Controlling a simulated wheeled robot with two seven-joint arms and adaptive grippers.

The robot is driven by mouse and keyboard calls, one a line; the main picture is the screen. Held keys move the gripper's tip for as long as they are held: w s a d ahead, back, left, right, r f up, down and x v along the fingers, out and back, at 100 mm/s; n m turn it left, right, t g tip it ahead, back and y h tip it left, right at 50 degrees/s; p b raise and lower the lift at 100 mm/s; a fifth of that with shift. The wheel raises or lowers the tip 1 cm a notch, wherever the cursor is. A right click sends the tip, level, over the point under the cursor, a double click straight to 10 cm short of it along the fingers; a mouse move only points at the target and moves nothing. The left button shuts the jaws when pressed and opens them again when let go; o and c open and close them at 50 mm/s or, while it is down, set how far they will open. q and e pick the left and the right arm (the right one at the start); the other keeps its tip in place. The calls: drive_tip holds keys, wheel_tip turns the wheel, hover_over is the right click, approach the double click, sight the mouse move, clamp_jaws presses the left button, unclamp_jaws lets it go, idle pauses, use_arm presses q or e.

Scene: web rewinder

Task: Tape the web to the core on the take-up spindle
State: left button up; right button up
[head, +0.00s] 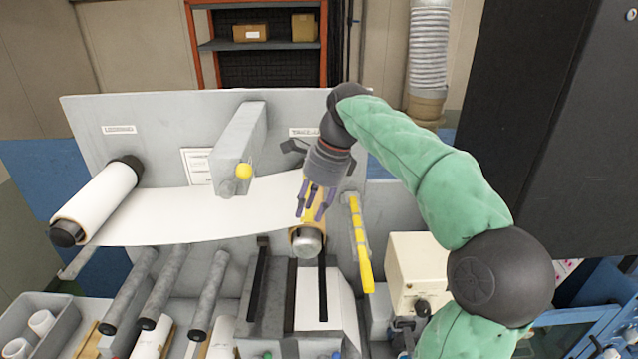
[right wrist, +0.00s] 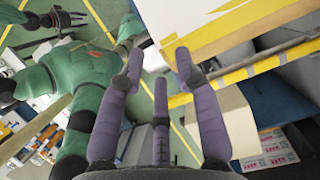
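The white web (head: 200,215) runs from the supply roll (head: 97,203) at left to the take-up spindle (head: 308,243) in the head view. A tan core (head: 313,222) is on that spindle, partly hidden by my right gripper. My right gripper (head: 311,210) is over the core's upper side, fingers pointing down. In the right wrist view its purple fingers (right wrist: 158,62) are spread with nothing visible between them. A pale surface with a tan edge (right wrist: 228,32) lies just beyond the fingertips; contact cannot be told. My left gripper (right wrist: 35,28) shows small and dark, fingers spread, only in the right wrist view.
A cream box (head: 418,272) stands at right, beneath my right arm.

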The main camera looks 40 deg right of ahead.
drive_tip(key=v, duration=1)
drive_tip(key=shift+s+r, duration=0.15)
drive_tip(key=shift+r, duration=0.1)
drive_tip(key=shift+d+f, duration=0.1)
idle(0.4)
